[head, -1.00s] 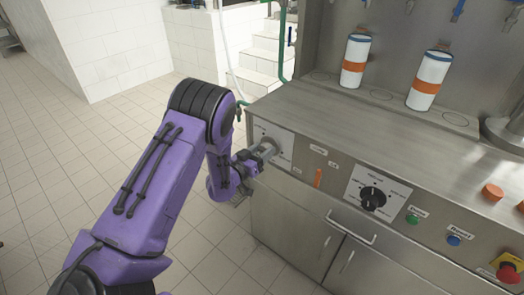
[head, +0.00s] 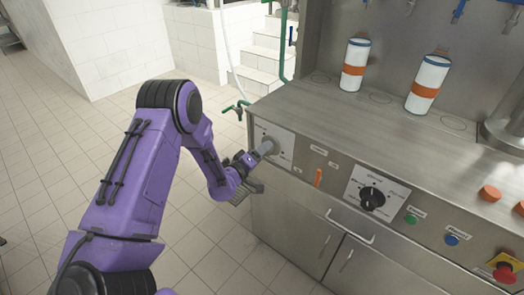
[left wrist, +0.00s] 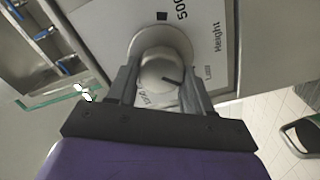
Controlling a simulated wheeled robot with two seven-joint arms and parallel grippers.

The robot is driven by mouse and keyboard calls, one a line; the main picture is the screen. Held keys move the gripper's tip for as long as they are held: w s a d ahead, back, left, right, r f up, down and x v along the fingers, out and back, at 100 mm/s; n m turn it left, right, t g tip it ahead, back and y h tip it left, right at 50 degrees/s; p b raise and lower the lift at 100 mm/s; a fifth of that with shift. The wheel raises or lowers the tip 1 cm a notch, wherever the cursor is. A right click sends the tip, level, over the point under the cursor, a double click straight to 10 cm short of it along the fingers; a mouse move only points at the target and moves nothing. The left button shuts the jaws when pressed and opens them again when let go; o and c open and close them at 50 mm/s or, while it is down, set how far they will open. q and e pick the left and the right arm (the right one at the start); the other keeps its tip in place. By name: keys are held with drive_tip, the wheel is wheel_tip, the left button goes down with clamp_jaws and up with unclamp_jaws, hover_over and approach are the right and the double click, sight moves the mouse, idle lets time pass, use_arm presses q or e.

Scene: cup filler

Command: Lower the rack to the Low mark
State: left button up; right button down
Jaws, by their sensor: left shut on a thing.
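The round grey height knob (head: 267,147) sits on a white plate (head: 284,147) at the left end of the machine's front panel. My left gripper (head: 258,155) is at this knob in the head view. In the left wrist view its two fingers (left wrist: 161,84) stand on either side of the pale knob (left wrist: 158,66) and are shut on it. A dark pointer line on the knob points toward the lower right. The plate reads "Height", "Low" and "500"; another small label is partly hidden by the fingers. I cannot identify the rack. My right gripper is not in view.
A black dial (head: 372,198), an orange lever (head: 318,177), a green button (head: 411,219), a blue button (head: 451,239) and a red stop button (head: 505,271) are on the panel. Two white bottles with orange bands (head: 355,64) stand on the counter. Tiled floor left of the machine is clear.

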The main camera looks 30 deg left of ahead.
use_arm(q)
drive_tip(key=shift+n, duration=0.6)
drive_tip(key=o, duration=1)
drive_tip(key=s, duration=0.3)
drive_tip(key=s+b, duration=0.1)
drive_tip(key=s, duration=0.3)
drive_tip(key=s+a, duration=0.1)
drive_tip(key=s, duration=0.2)
drive_tip(key=shift+s+b, duration=0.25)
drive_tip(key=shift+b, duration=0.15)
